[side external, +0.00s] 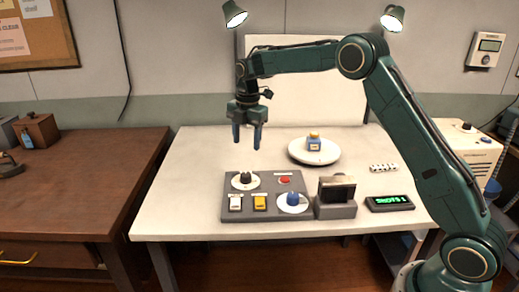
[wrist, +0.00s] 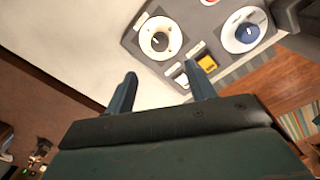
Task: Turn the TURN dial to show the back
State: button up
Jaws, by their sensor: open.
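The grey control panel (side external: 272,184) has two dials on white discs. One has a black knob (side external: 246,178) at the back left, and the other has a blue knob (side external: 292,199) at the front right. Their labels are too small to read, so I cannot tell which is TURN. The wrist view also shows the black knob (wrist: 160,40) and the blue knob (wrist: 246,34). A small blue item with a yellow top (side external: 314,143) stands on a white round turntable (side external: 327,156). My gripper (side external: 247,142) is open and empty, above and apart from the panel's back left.
The panel also has a white switch (side external: 236,204), a yellow switch (side external: 260,203) and a red button (side external: 284,180). A dark boxy device (side external: 336,199) stands right of it, beside a green-lit display (side external: 390,203). The white table (side external: 190,170) is clear to the left.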

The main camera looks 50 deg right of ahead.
aim_at(246, 174)
jog(key=f, duration=1.2)
jog(key=shift+w+f, duration=0.1)
jog(key=shift+w, duration=0.2)
jog(key=c, duration=1)
